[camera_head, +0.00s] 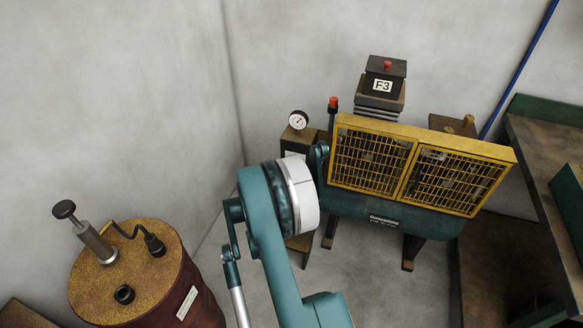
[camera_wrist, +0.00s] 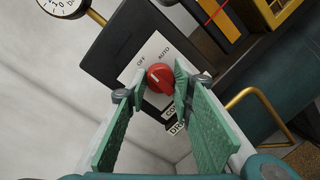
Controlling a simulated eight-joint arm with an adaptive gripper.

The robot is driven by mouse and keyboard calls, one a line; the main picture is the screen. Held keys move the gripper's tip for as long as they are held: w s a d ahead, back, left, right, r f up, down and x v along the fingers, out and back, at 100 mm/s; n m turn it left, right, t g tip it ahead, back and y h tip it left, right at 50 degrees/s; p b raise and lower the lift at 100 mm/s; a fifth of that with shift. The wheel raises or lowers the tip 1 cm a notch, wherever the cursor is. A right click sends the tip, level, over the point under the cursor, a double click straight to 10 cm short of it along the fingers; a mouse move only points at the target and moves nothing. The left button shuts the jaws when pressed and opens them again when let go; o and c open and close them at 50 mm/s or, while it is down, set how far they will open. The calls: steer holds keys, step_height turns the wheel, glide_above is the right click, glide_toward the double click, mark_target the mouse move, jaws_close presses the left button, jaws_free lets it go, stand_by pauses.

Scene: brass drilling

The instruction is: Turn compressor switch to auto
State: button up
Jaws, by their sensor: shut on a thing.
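The compressor switch is a red knob (camera_wrist: 161,79) on a white plate marked OFF and AUTO, fixed to a dark box (camera_wrist: 112,48) in the wrist view. A pale mark shows on the knob's left part, on the side nearer OFF; its exact setting is hard to read. My gripper (camera_wrist: 160,90) has its two green fingertips on either side of the knob and is shut on it. In the head view the compressor (camera_head: 385,214) stands at centre right. My arm hides the knob and my gripper there.
A gauge (camera_head: 298,120) stands above the switch box. A curved brass pipe (camera_wrist: 262,98) lies right of my fingers. A brown drum (camera_head: 150,262) stands at left, a bench (camera_head: 545,150) at right.

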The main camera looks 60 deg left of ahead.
steer(key=m, duration=0.5)
steer(key=m+g, duration=0.1)
steer(key=m, duration=0.4)
steer(key=shift+r+g, duration=0.15)
steer(key=shift+g, duration=0.15)
steer(key=shift+m, duration=0.3)
steer(key=o, duration=0.9)
steer(key=shift+d, duration=0.1)
steer(key=v, duration=1.2)
